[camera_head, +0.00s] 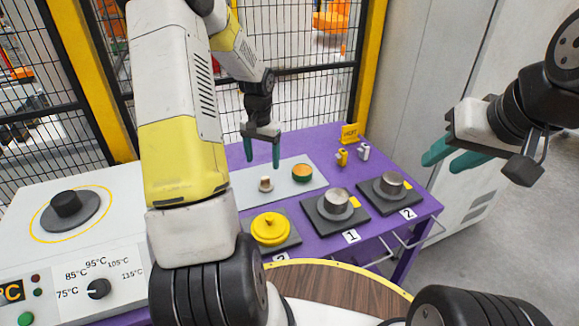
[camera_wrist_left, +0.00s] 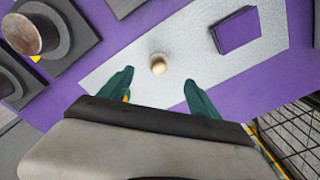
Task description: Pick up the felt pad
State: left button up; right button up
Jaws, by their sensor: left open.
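A thick, flat purple square (camera_wrist_left: 235,30), which looks like the felt pad, lies on the light grey mat (camera_wrist_left: 195,30) in the left wrist view. In the head view I cannot see it; my left arm covers that side of the mat. A small beige knob-like piece (camera_head: 266,184) stands on the mat; it also shows in the left wrist view (camera_wrist_left: 158,64). My left gripper (camera_head: 262,161) is open, pointing down above the mat near this piece, with nothing between its fingers. My right gripper (camera_head: 442,163) is open and empty, in the air right of the table.
An orange-topped green round piece (camera_head: 302,173) sits on the mat. Dark bases carry metal cylinders (camera_head: 336,201) (camera_head: 391,183) and a yellow lid (camera_head: 270,229). A control panel (camera_head: 97,289) is at left.

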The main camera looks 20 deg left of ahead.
aim_at(265, 178)
pick_arm(q)
jog(key=shift+w+f, duration=0.25)
jog(key=shift+f, duration=0.4)
jog(key=shift+w+f, duration=0.25)
jog(key=shift+f, duration=0.35)
notch_tip(265, 178, down, 8)
jog(key=shift+r, duration=0.2)
jog(key=c, duration=1.4)
notch_tip(265, 178, up, 10)
jog(key=shift+r, duration=0.1)
jog(key=o, duration=0.7)
jog(key=c, duration=0.6)
